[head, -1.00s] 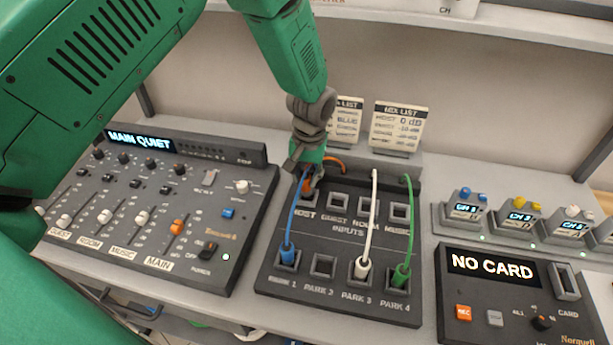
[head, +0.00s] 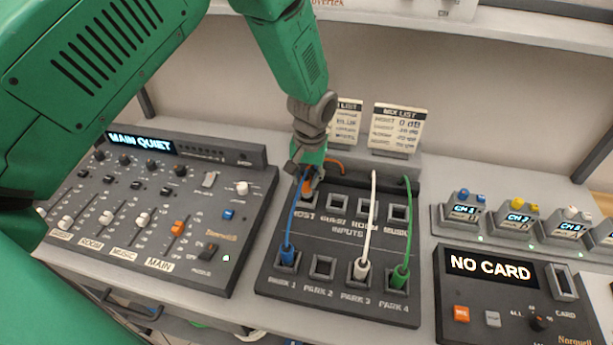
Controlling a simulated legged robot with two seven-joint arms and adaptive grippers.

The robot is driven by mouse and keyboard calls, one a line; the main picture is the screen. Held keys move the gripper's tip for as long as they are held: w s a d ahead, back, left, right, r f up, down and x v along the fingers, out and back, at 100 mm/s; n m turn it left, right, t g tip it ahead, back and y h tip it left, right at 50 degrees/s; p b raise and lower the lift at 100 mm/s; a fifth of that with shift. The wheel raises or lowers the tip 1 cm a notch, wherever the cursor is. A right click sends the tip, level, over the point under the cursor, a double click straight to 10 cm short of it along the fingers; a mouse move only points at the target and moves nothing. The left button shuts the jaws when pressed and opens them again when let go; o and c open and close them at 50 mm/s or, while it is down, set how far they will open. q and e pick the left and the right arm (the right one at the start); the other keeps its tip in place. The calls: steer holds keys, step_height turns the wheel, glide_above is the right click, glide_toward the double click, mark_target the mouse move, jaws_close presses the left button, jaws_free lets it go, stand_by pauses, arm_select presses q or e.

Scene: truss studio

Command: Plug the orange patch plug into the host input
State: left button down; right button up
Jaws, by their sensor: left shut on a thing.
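My left gripper (head: 306,174) points down over the back left of the patch panel (head: 340,254). It is shut on the orange patch plug (head: 308,187), which is upright at the host input (head: 303,204), the leftmost socket of the inputs row. The fingers and plug hide part of that socket, so I cannot tell how deep the plug sits. Its orange cable (head: 335,164) curves off behind the gripper to the right. My right gripper is not in view.
Blue (head: 287,256), white (head: 361,270) and green (head: 401,278) plugs sit in front park sockets; Park 2 (head: 322,267) is empty. The blue and white cables cross the inputs row. A mixer (head: 150,215) stands left, a card recorder (head: 515,290) right, mix list cards (head: 398,128) behind.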

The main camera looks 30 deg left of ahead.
arm_select(q)
steer(key=shift+r, duration=0.15)
steer(key=shift+r+p, duration=0.65)
steer(key=shift+p, duration=0.1)
stand_by(0.8)
steer(key=c, duration=1.6)
jaws_free()
steer(key=shift+r, duration=0.1)
